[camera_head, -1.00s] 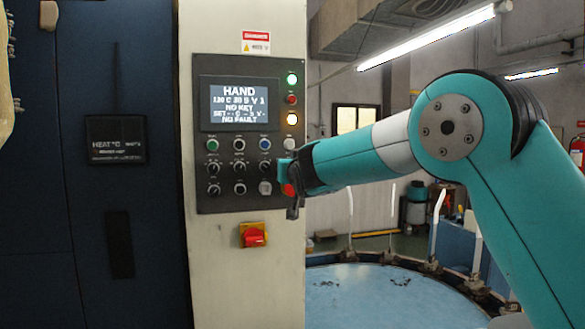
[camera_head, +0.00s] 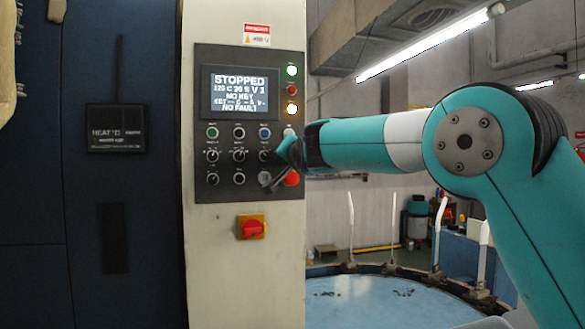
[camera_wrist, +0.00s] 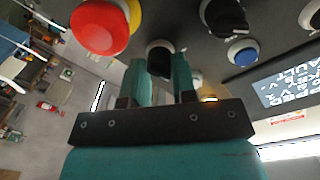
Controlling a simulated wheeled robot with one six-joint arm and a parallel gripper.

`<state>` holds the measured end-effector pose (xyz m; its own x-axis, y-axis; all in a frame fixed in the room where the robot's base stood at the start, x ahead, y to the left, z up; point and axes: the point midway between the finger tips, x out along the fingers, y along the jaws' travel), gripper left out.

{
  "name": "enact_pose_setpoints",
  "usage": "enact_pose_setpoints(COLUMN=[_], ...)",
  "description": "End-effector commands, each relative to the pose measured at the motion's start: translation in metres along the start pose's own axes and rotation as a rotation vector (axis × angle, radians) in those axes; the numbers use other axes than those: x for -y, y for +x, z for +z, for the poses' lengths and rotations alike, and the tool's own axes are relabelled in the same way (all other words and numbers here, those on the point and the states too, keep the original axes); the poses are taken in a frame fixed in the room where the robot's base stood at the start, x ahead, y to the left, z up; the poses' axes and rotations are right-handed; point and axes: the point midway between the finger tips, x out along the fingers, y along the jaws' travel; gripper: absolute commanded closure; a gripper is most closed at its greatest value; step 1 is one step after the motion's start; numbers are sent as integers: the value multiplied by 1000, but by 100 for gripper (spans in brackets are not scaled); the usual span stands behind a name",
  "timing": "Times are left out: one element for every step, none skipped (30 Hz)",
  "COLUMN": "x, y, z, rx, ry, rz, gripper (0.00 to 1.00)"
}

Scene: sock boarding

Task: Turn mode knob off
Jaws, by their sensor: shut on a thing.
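The control panel (camera_head: 222,191) is dark, with buttons and black knobs below a display (camera_head: 239,91) that reads STOPPED. My gripper (camera_head: 281,165) is at the panel's right edge, just above the red button (camera_head: 291,180). In the wrist view its two teal fingers (camera_wrist: 159,72) are shut on a black knob (camera_wrist: 160,60). The fingers cover part of this knob. In the head view my gripper hides it, and I cannot read its label or its exact position.
The red mushroom button (camera_wrist: 100,26) with a yellow ring sits close beside one finger. Another black knob (camera_wrist: 226,16) and a blue button (camera_wrist: 242,53) are on the other side. A red-and-yellow switch (camera_head: 251,227) is below the panel. A round blue table (camera_head: 385,303) stands at right.

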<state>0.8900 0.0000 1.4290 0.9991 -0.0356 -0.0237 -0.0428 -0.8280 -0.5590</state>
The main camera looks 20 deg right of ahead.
Motion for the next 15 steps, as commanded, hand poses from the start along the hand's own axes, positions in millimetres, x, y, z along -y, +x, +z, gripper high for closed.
enact_pose_setpoints(x=[-2,-2,-2,-2,-2,-2,-1,-1,-1,-1,-1,-1,-1,-1,-1], y=[0,0,0,0,0,0,0,0,0,0,0,0,0,0,0], z=[2,2,1,1,1,1,1,1,0,0,0,0,0,0,0], rx=[0,1,1,2,3,4,5,5,6,6,6,7,7,8,8], ry=[29,47,69,84,99,116,127,139,151,158,166,174,179,182,186], rz=[0,0,0,0,0,1,0,0,0,0,0,0,0,1,1], gripper=[99,99,99,99,99,99,99,99,99,99,99,99,99,99,99])
